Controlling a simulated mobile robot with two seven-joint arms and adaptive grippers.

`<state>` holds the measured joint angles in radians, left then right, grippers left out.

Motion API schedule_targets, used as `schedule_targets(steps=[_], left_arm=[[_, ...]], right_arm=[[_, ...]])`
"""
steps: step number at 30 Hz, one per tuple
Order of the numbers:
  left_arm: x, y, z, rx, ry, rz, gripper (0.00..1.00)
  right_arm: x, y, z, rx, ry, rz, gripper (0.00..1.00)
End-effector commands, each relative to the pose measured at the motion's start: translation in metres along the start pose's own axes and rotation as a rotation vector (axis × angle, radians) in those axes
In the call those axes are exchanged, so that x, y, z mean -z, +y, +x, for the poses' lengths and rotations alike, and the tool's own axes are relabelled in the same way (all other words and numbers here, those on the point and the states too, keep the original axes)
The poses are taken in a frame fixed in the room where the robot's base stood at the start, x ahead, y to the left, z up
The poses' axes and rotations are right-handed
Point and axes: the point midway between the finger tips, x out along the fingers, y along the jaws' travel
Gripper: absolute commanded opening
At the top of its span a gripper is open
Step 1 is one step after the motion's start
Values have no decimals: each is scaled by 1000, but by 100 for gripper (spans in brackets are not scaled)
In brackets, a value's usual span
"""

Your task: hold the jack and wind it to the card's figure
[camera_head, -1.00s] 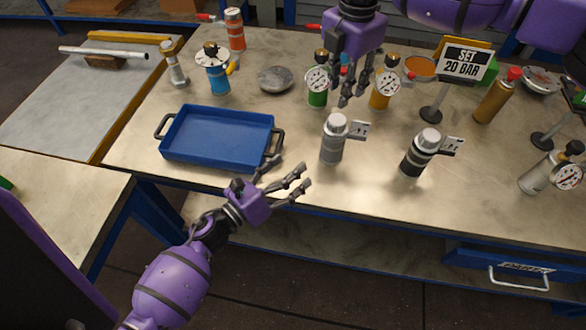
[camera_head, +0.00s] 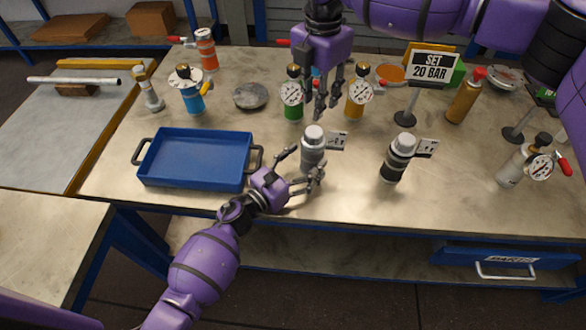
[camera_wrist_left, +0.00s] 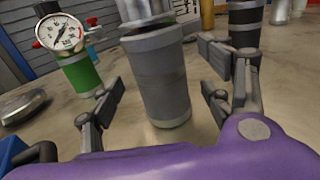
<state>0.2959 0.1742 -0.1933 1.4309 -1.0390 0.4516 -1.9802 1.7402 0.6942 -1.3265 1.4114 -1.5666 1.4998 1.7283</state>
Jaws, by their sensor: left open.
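A grey jack-like cylinder (camera_head: 313,158) with a silver cap and a small marked side plate stands upright near the bench's front edge. My left gripper (camera_head: 303,170) is open at its lower body, with fingers on both sides. In the left wrist view the grey cylinder (camera_wrist_left: 160,85) stands between the open fingers (camera_wrist_left: 163,100), with gaps visible. A similar cylinder with a black band (camera_head: 394,165) stands to the right. My right gripper (camera_head: 325,105) hangs open and empty behind the grey cylinder. The card (camera_head: 430,66) reads "SET 20 BAR" on a stand.
A blue tray (camera_head: 195,160) lies left of my left gripper. Vessels with gauges stand behind: green (camera_head: 293,108), yellow (camera_head: 357,105) and blue (camera_head: 192,98). A silver gauge vessel (camera_head: 515,168) is at right. Bare bench lies between the two capped cylinders.

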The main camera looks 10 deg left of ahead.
Motion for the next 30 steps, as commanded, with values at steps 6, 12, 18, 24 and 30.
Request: schedule_targets(steps=[6, 12, 18, 24, 30], left_arm=[[0, 0, 10, 0, 1, 0, 72], [0, 0, 10, 0, 1, 0, 72], [0, 0, 10, 0, 1, -1, 49], [0, 0, 10, 0, 1, -1, 22], [0, 0, 10, 0, 1, -1, 0]], right_arm=[[0, 0, 0, 0, 0, 0, 31], [0, 0, 0, 0, 0, 0, 31], [0, 0, 0, 0, 0, 0, 31], [0, 0, 0, 0, 0, 0, 31], [0, 0, 0, 0, 0, 0, 31]])
